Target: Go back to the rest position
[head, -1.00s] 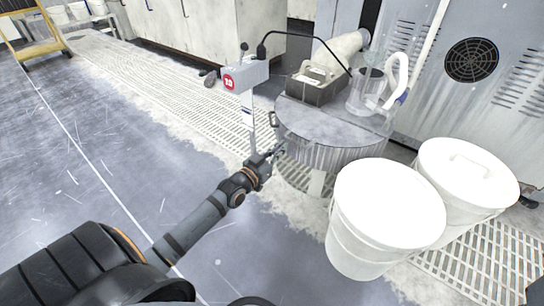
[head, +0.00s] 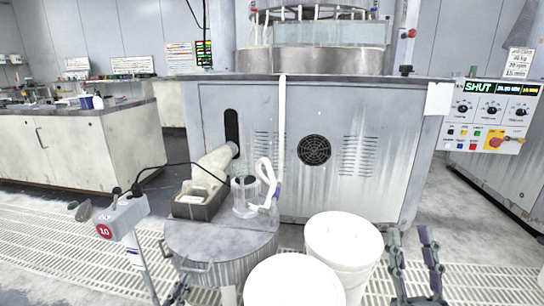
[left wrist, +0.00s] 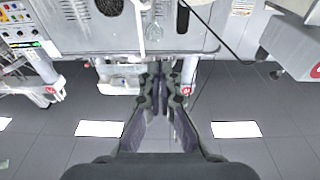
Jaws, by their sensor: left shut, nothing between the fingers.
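My left gripper (head: 178,292) shows at the bottom left of the head view, beside the front of the round grey drum, and most of its arm is out of frame. In the left wrist view its two dark fingers (left wrist: 162,78) are together with nothing between them. My right gripper (head: 410,240) stands at the lower right of the head view, fingers pointing up and apart, with nothing between them. It is to the right of the white lidded buckets.
Two white buckets (head: 343,240) stand right of the drum (head: 222,262), which carries a grey tray (head: 200,200) and a clear jug (head: 245,197). A boxy scale head on a post (head: 122,216) stands left. The grey polishing machine (head: 375,180) is behind. Floor grating (head: 40,225) lies open at left.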

